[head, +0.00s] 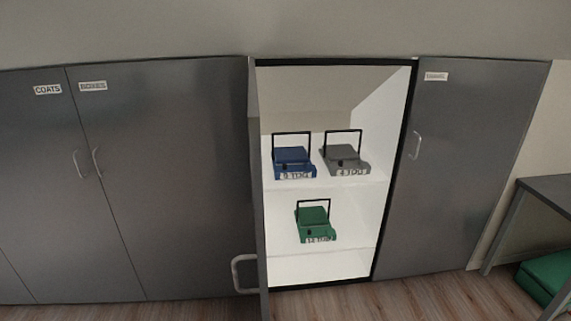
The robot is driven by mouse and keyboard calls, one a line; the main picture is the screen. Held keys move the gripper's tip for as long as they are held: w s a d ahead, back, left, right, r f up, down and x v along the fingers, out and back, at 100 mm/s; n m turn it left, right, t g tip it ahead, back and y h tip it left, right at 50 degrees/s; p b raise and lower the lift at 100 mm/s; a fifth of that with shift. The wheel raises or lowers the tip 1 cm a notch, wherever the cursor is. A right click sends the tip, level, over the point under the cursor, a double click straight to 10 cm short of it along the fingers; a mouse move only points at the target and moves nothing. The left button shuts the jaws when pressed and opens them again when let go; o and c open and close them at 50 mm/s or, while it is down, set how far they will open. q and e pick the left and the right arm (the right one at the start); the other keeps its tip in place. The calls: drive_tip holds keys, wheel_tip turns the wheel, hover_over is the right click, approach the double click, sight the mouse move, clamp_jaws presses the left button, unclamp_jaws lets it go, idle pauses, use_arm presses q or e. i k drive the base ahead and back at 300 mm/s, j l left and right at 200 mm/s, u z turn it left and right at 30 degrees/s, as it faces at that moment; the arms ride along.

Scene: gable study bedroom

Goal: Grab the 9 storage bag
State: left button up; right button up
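A blue storage bag (293,162) with a black upright handle stands on the upper shelf of the open cabinet, on the left. Its label seems to start with 9, but the small print is hard to read. A grey bag (344,158) with a similar handle stands to its right, its label seeming to start with 4. A green bag (315,223) stands on the lower shelf, its label seeming to read 14. Neither of my grippers shows in the head view.
The open cabinet door (256,190) stands edge-on at the left of the opening. Closed grey doors (160,180) marked COATS and another label are left; a closed door (460,170) is right. A desk (545,190) with a green box (545,275) under it stands far right. Wooden floor (420,298) shows in front.

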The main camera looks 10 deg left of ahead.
sight(284, 171)
drive_tip(key=i+l+u, duration=0.25)
drive_tip(key=u, duration=0.15)
drive_tip(key=i+l+u, duration=0.4)
drive_tip(key=k+j, duration=0.05)
drive_tip(key=k, duration=0.05)
